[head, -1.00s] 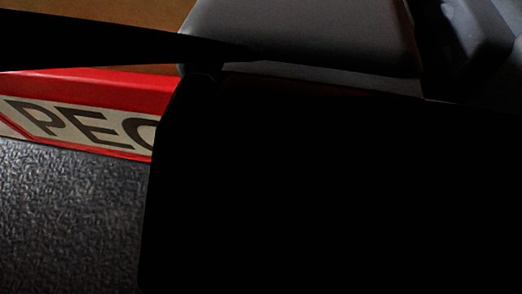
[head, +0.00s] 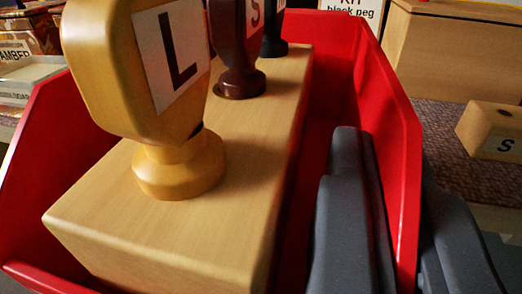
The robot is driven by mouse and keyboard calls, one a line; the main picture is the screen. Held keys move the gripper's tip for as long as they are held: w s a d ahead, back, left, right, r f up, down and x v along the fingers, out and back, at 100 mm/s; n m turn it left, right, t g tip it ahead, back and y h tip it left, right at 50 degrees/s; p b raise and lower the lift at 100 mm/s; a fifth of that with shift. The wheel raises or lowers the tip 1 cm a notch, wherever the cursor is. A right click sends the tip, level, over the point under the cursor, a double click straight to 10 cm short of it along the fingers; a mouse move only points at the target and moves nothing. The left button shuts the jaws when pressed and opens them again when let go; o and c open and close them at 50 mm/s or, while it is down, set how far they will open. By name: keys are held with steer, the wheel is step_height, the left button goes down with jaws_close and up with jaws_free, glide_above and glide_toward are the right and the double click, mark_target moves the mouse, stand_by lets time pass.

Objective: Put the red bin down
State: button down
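The red bin (head: 400,130) fills most of the head view, with its open top facing me. It holds a pale wooden block (head: 250,150) with a tan peg marked L (head: 160,75), a dark brown peg marked S (head: 238,50) and a black peg (head: 272,38) standing in it. My gripper (head: 392,160) has one grey finger inside the bin and one outside, closed on its right wall. The bin's underside is hidden, so I cannot tell whether it touches a surface.
At right, a wooden box (head: 450,55) and a small wooden block marked S (head: 495,130) stand beyond a dark textured mat (head: 445,125). A label reading "black peg" (head: 353,8) is behind the bin. At left are a clear-topped container (head: 30,80) and a sign reading AMBER (head: 15,53).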

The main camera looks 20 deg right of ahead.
mark_target(277, 61)
steer(key=w+d, duration=0.1)
steer(key=w, duration=0.4)
steer(key=w+d+f+b, duration=0.1)
steer(key=w+d, duration=0.1)
steer(key=w, duration=0.3)
steer(key=w+d+b, duration=0.1)
steer(key=w, duration=0.4)
steer(key=shift+w+d+f, duration=0.1)
steer(key=shift+d+f, duration=0.05)
steer(key=shift+f, duration=0.1)
steer(key=shift+f+b, duration=0.75)
steer(key=shift+f, duration=1.1)
steer(key=shift+r, duration=0.1)
steer(key=c, duration=1.6)
jaws_free()
steer(key=shift+c, duration=0.2)
steer(key=p+v, duration=0.2)
steer(key=v, duration=1)
